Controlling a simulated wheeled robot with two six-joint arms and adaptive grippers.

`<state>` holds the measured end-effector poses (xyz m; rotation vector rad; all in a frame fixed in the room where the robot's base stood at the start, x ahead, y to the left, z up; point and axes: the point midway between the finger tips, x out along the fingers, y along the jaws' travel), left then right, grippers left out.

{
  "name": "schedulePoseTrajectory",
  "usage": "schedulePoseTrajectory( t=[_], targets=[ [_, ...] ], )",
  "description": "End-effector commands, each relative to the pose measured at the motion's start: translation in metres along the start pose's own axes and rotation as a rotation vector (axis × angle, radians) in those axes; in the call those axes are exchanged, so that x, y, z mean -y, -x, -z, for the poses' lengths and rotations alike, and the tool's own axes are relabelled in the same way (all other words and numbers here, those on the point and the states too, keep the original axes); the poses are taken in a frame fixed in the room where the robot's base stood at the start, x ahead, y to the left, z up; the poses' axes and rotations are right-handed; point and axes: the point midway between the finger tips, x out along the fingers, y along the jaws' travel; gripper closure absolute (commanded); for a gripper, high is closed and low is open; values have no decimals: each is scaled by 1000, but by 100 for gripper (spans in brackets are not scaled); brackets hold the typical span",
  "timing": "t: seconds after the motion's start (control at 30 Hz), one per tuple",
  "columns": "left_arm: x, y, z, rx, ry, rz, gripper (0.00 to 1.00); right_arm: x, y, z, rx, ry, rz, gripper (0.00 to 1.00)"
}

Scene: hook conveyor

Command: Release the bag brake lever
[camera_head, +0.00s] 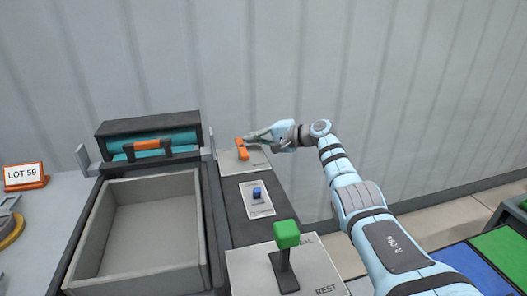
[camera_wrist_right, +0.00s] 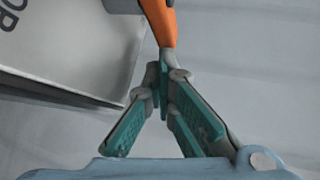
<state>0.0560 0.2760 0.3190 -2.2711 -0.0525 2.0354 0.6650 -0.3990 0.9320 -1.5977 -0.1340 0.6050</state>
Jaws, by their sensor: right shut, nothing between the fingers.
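A short orange lever (camera_head: 242,148) stands on a pale plate (camera_head: 256,163) at the far end of the dark console. It also shows at the top of the right wrist view (camera_wrist_right: 160,22). My right gripper (camera_head: 250,138) is at this orange lever, with its fingers shut and nothing between them. In the right wrist view its teal fingertips (camera_wrist_right: 165,78) meet at the lever's lower end; I cannot tell whether they touch it. A green-knobbed lever (camera_head: 287,236) stands on the near plate marked REST. No label readable here names the bag brake. My left gripper is not in view.
A small blue switch (camera_head: 257,193) sits on a plate mid-console. An empty grey tray (camera_head: 196,225) lies left of it, with a teal roll (camera_head: 180,137) and orange handle (camera_head: 147,145) behind. A LOT 59 sign (camera_head: 25,175) stands far left. A ribbed wall closes the back.

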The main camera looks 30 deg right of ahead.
Motion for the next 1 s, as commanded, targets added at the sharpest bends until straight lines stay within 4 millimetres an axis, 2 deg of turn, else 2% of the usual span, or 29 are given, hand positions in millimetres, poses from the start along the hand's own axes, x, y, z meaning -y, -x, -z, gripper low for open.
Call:
schedulePoseTrajectory(
  t=[0.27, 0.47, 0.57, 0.8, 1.0],
  targets=[
    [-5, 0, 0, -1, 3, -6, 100, 1, -1, -1, 3, -1, 2, 100],
    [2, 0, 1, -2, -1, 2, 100, 0, 5, 0, -1, -1, 2, 100],
    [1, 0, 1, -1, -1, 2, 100, -1, 19, 2, -4, 1, 2, 100],
    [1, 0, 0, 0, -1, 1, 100, -2, 75, 2, -6, 2, -2, 100],
    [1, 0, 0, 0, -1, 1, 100, -2, 111, 2, -3, -1, -1, 100]
  ],
)
